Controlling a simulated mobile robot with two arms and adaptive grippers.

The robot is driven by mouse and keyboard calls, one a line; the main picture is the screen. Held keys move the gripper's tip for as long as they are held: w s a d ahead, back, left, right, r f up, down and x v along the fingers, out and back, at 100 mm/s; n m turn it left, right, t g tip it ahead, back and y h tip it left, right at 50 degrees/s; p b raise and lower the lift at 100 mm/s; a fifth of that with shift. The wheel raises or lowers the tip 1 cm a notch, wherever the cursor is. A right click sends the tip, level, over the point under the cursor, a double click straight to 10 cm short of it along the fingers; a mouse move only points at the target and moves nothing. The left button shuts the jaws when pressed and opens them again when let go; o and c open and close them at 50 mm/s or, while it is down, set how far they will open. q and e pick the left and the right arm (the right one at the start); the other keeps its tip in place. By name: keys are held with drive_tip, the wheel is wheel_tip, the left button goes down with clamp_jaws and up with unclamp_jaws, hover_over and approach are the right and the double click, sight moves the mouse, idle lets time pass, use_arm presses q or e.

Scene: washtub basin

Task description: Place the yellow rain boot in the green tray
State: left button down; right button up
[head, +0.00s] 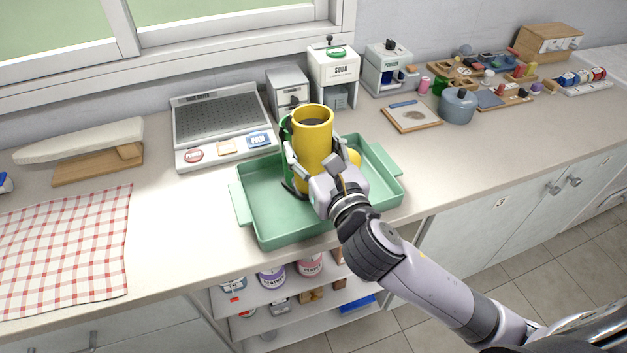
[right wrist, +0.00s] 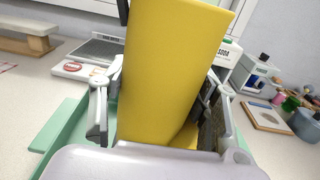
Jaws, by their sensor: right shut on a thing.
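The yellow rain boot (head: 313,135) stands upright over the green tray (head: 268,224) in the head view, with its toe partly showing to the right of my gripper. My right gripper (head: 312,168) is shut on the boot's shaft from the front. In the right wrist view the yellow boot (right wrist: 170,80) fills the middle between the two fingers (right wrist: 160,105). The green tray (right wrist: 62,135) shows at the left there. The boot's sole is hidden, so I cannot tell whether it touches the tray floor. My left gripper is not in view.
Behind the tray stand a fan panel (head: 220,122), a small grey dispenser (head: 289,92) and a soda dispenser (head: 333,72). A checked cloth (head: 65,245) lies at left. A blue-grey pot (head: 458,106) and a small board (head: 411,116) are at right. Counter beside the tray is clear.

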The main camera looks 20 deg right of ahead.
wheel_tip(320, 180, down, 7)
drive_tip(key=shift+f+b, duration=0.15)
drive_tip(key=shift+b, duration=0.6)
drive_tip(key=shift+f, duration=0.1)
drive_tip(key=o, duration=1.4)
drive_tip(key=shift+f, duration=0.1)
drive_tip(key=shift+r, duration=0.25)
drive_tip(key=s, duration=0.8)
drive_tip(key=s+d+b, duration=0.1)
drive_tip(key=s, duration=0.3)
